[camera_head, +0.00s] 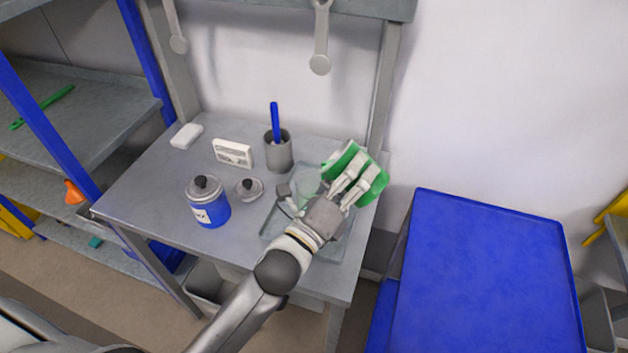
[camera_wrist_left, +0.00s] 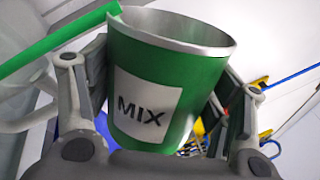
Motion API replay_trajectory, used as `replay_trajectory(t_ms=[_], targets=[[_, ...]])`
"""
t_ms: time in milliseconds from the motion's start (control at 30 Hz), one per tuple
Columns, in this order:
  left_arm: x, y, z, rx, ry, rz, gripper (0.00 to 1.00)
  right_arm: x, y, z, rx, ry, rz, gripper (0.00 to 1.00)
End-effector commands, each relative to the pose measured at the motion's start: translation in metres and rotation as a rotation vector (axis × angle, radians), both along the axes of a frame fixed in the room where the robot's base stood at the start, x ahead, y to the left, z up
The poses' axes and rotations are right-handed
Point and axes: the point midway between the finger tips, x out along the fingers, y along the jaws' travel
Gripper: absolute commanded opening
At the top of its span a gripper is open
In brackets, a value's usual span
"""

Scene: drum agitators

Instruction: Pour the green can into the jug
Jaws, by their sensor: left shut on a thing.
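The green can (camera_head: 374,184) is held by my left gripper (camera_head: 348,178) over the right rear part of the workbench. In the left wrist view the can (camera_wrist_left: 160,95) sits between both fingers, with a white "MIX" label and an open metal rim. It looks tilted in the head view. The jug (camera_head: 307,182) is clear and stands just left of the can, partly hidden by my gripper; its contents cannot be made out. My right gripper is not in view.
A shallow tray (camera_head: 273,228) lies under the jug area. A blue lidded can (camera_head: 210,211), a loose grey lid (camera_head: 249,188), a grey cup (camera_head: 279,154) with a blue stick and a white label box (camera_head: 232,152) stand to the left. A blue surface (camera_head: 485,275) is at right.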

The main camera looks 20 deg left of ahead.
Motion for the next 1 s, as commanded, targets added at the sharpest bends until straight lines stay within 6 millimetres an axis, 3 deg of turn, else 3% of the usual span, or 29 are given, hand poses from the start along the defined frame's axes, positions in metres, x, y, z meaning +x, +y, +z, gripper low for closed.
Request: replay_trajectory(t_ms=[1000], targets=[[0.0001,0.0006,-0.0017,-0.065,0.012,0.0,0.36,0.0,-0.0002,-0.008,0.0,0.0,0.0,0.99]])
